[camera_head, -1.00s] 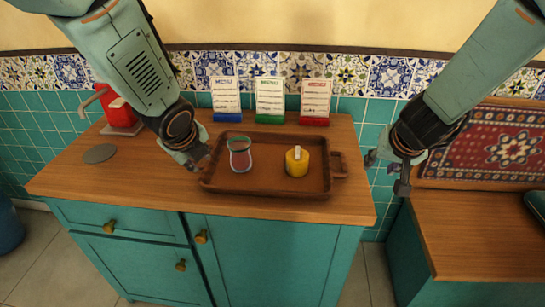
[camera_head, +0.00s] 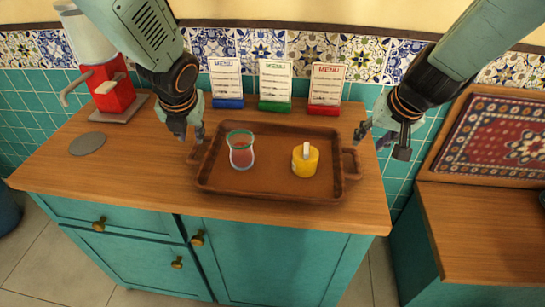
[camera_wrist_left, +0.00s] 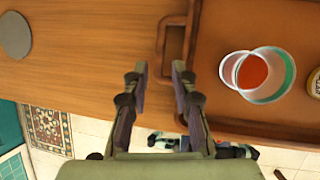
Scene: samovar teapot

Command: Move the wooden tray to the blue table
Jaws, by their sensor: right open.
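The brown wooden tray (camera_head: 270,192) lies flat on the wooden counter, with a handle at each end. My left gripper (camera_head: 189,136) is open and empty, just above the tray's left handle. In the left wrist view the left gripper's fingers (camera_wrist_left: 158,68) are apart, beside that handle (camera_wrist_left: 162,40). My right gripper (camera_head: 381,142) is open and empty, behind and right of the tray's right handle (camera_head: 352,164). No clearly blue table shows.
Three menu cards (camera_head: 275,85) stand along the tiled wall behind the tray. A red machine (camera_head: 108,90) and a grey disc (camera_head: 87,143) are at the counter's left. A wooden-topped teal bench (camera_head: 480,230) stands at the right, across a gap.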

